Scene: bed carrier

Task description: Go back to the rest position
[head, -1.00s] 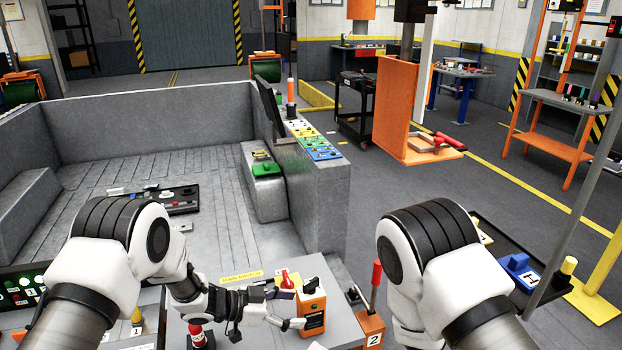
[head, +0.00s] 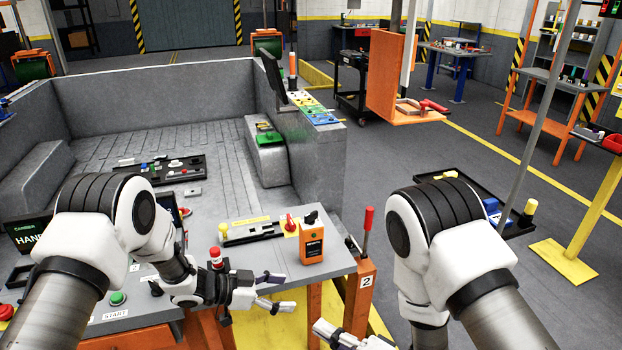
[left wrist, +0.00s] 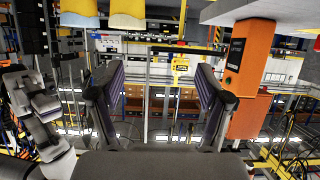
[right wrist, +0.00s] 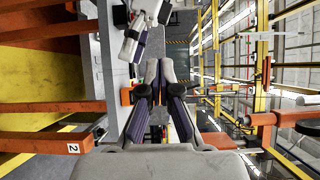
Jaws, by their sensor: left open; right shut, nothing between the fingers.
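My left gripper (head: 286,292) is open and empty in front of the table's near edge, below and left of the orange device (head: 311,243). Its spread fingers show in the left wrist view (left wrist: 148,85), with an orange post at right. My right gripper (head: 322,329) is at the bottom of the head view, partly cut off. The right wrist view shows its fingertips (right wrist: 154,72) together with nothing between them. The orange device stands upright on the grey table (head: 262,259), apart from both grippers.
A red-handled lever (head: 367,232) on an orange post marked 2 (head: 359,290) stands right of the table, between my arms. A red-topped post (head: 216,257) is close beside my left wrist. A black tray (head: 519,222) and yellow stand (head: 565,263) are at right. Open floor lies behind.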

